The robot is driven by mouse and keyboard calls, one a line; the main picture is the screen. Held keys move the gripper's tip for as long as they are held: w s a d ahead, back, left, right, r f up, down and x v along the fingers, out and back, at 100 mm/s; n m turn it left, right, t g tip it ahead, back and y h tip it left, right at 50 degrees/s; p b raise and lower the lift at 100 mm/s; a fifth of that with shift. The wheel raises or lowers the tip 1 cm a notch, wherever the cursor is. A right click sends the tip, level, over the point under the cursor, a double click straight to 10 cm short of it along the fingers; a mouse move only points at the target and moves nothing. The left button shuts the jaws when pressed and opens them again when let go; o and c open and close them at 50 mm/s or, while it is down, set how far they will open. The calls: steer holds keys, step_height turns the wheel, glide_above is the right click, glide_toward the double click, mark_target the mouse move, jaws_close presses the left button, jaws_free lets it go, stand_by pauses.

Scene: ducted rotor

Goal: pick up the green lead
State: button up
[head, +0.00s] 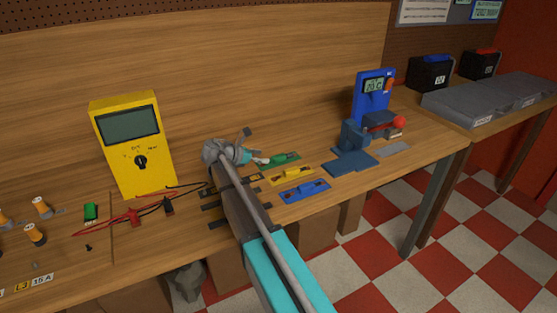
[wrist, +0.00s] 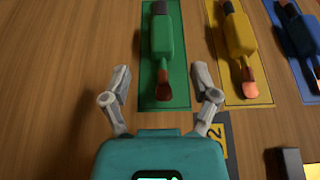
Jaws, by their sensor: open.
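The green lead (wrist: 162,50) lies on a green mat (wrist: 181,82) in the wrist view, with a dark tip at the far end and a copper-coloured tip at the near end. My gripper (wrist: 165,82) is open, with one finger on each side of the green mat's near part. Nothing is between the fingers but the near end of the lead in the picture; I cannot tell the height gap. In the head view the green lead (head: 281,160) sits just right of my gripper (head: 254,145), on the bench.
A yellow lead (wrist: 239,35) and a blue lead (wrist: 300,32) lie on their own mats to the right. A yellow multimeter (head: 135,145) with red and black probes stands on the left. A blue device (head: 372,97) and a vise-like tool (head: 355,140) stand further right.

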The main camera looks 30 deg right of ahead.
mark_target(272, 158)
steer(key=b+x, duration=0.1)
steer(key=x, duration=0.2)
steer(key=shift+s+d+f+b, duration=0.1)
steer(key=shift+s+f+b, duration=0.05)
steer(key=shift+f+b, duration=0.25)
steer(key=shift+x, duration=0.8)
steer(key=shift+r, duration=0.15)
jaws_close()
